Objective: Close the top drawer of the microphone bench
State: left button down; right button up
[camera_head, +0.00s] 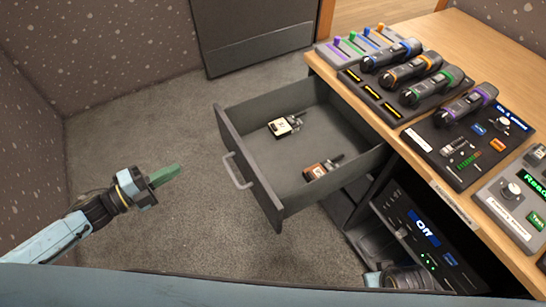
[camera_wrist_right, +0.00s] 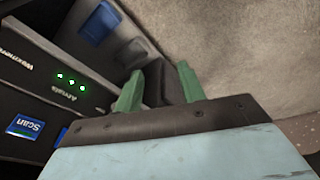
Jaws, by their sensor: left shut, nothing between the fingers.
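The top drawer (camera_head: 236,145) of the microphone bench (camera_head: 445,210) is pulled far out, its grey handle (camera_head: 238,171) facing left. Two small devices lie in it, a white one (camera_head: 284,126) and an orange-brown one (camera_head: 318,171). My left gripper (camera_head: 172,174) is shut and empty, to the left of the drawer front and apart from the handle. My right gripper (camera_wrist_right: 160,85) shows open in its wrist view, with its two green fingers apart. A dark shape shows between and beyond them; I cannot tell what it is. Its fingers are not visible in the head view.
Several microphones (camera_head: 392,55) and control panels stand on the bench top. A rack unit (camera_head: 424,230) with lit displays sits under it; its face also shows in the right wrist view (camera_wrist_right: 60,75). The carpet (camera_head: 150,110) left of the drawer is clear. A patterned wall stands at left.

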aim_at(236, 145)
pick_arm(q)
jog(key=w+d+b, duration=0.1)
jog(key=w+d, duration=0.1)
jog(key=d, duration=0.2)
jog(key=w+d+r+m+g+h, duration=0.1)
jog(key=w+d, duration=0.1)
jog(key=d, duration=0.1)
jog(key=w+d+m+b, duration=0.1)
jog(key=w+d, duration=0.1)
jog(key=d, duration=0.2)
jog(key=shift+w+d+r+h+b, duration=0.2)
jog(key=shift+d+h+b, duration=0.1)
jog(key=shift+d, duration=0.05)
jog(key=shift+w+d, duration=0.3)
jog(key=shift+d, duration=0.2)
pick_arm(e)
notch_tip(236, 145, up, 7)
jog(key=w+a, duration=0.1)
jog(key=a, duration=0.1)
jog(key=shift+a+f, duration=0.15)
jog(key=shift+a, duration=0.05)
jog(key=shift+w, duration=0.1)
